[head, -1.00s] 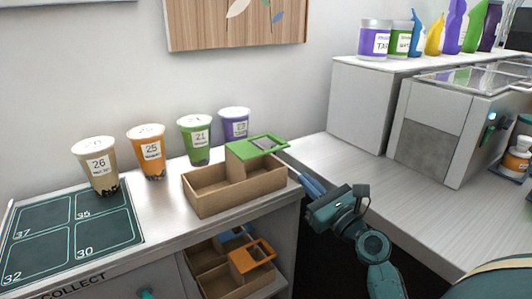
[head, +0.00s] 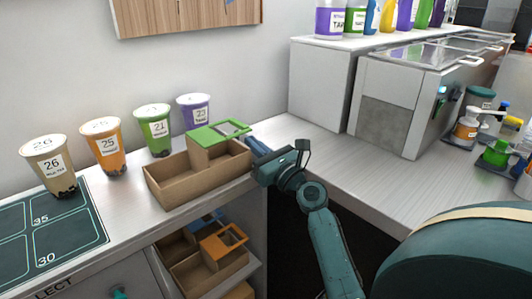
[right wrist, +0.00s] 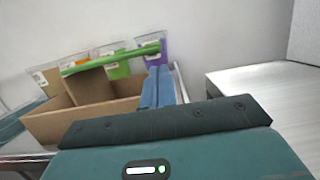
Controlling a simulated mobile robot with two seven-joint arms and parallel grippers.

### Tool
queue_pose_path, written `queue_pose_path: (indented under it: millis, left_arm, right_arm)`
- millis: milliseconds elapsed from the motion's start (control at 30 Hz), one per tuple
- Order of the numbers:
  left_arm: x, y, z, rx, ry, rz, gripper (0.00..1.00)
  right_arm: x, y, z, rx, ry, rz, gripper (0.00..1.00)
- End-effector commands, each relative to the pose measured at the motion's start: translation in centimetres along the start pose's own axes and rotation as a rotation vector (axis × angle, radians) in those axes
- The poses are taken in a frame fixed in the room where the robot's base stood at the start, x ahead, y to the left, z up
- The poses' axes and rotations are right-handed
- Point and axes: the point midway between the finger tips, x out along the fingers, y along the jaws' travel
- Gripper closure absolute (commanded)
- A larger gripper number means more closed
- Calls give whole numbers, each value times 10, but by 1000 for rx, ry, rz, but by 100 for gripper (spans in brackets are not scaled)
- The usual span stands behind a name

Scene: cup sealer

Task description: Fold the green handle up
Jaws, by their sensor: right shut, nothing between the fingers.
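The green handle (head: 217,133) lies flat, folded down over the back compartment end of a brown cardboard cup carrier (head: 172,190) on the counter. In the right wrist view the green handle (right wrist: 112,57) shows nearly edge-on above the carrier (right wrist: 70,122). My right gripper (head: 254,146) is shut and empty, just right of the carrier, close to the handle's right end. Its blue fingers (right wrist: 157,87) stand beside that end in the right wrist view; whether they touch it I cannot tell. My left gripper is not in view.
Several filled, numbered cups (head: 153,130) stand behind and left of the carrier. A dark numbered mat (head: 60,225) lies at left. Below, a shelf holds another carrier with an orange handle (head: 223,241).

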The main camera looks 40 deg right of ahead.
Motion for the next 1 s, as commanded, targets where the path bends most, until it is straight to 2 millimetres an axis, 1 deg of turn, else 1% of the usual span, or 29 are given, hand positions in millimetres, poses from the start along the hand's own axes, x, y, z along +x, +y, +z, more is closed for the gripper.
queue_pose_path:
  millis: [33, 100, 267, 667, 1000]
  left_arm:
    - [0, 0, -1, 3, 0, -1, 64]
    - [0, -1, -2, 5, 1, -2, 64]
    - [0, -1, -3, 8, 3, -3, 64]
    - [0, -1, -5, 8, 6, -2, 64]
    - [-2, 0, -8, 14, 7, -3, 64]
  right_arm:
    - [9, 0, 1, 0, -1, 1, 100]
    - [17, 0, 0, 1, 0, 1, 100]
    - [28, 0, 0, 0, 1, 0, 100]
    - [29, 0, 0, -2, 1, 1, 100]
    - [31, -1, 7, -57, 0, 16, 100]
